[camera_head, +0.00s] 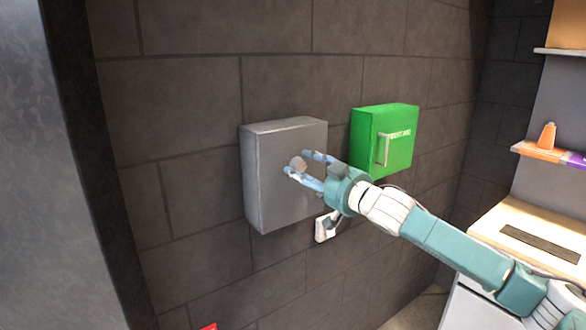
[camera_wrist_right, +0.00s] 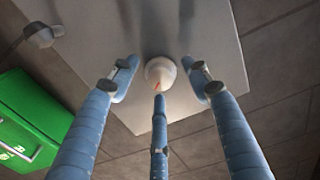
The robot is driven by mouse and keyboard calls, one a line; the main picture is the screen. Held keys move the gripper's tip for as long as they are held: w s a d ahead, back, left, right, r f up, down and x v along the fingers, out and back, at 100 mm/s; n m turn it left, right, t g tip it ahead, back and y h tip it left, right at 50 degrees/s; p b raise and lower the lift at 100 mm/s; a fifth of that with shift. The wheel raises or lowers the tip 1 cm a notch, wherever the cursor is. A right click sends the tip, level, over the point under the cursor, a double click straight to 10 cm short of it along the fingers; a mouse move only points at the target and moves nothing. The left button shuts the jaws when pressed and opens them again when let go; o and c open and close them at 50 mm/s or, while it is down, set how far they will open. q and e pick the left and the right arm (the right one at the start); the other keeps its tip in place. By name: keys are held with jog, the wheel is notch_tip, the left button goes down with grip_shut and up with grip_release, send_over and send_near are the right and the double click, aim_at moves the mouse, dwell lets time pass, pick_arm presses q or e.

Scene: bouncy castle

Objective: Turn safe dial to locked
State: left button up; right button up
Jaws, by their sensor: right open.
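The safe (camera_head: 270,190) is a grey box on the dark block wall, in the middle of the head view. Its dial (camera_head: 298,163) is a small pale round knob on the front face. My left gripper is not in view.
A green box (camera_head: 397,150) with a handle hangs on the wall right of the safe. A small white fixture (camera_head: 325,228) is below the safe. A counter (camera_head: 510,222) and a shelf with an orange item (camera_head: 547,137) stand at the right. A grey surface (camera_head: 50,180) fills the left edge.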

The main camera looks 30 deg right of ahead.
jog(key=shift+w, duration=0.2)
jog(key=shift+s+r, duration=0.25)
jog(key=shift+s, duration=0.15)
jog(key=shift+s+r, duration=0.15)
jog(key=shift+s, duration=0.1)
jog(key=shift+c, duration=1.2)
jog(key=shift+s, duration=0.1)
jog(key=c, duration=0.4)
jog(key=shift+d, duration=0.1)
jog(key=c, duration=0.5)
jog(key=shift+r, duration=0.1)
jog(key=shift+n+p, duration=0.35)
jog(key=shift+n, duration=0.35)
jog(key=shift+r+n+p, duration=0.2)
jog(key=shift+n+p, duration=0.25)
jog(key=shift+n, duration=0.65)
jog(key=n+p, duration=0.1)
jog(key=n, duration=0.1)
jog(key=shift+n, duration=0.4)
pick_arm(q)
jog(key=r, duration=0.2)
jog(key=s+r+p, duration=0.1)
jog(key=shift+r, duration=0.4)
pick_arm(e)
jog(key=n, duration=0.5)
jog(key=shift+a+f, duration=0.15)
jog(key=shift+a, duration=0.05)
jog(key=shift+n, duration=0.3)
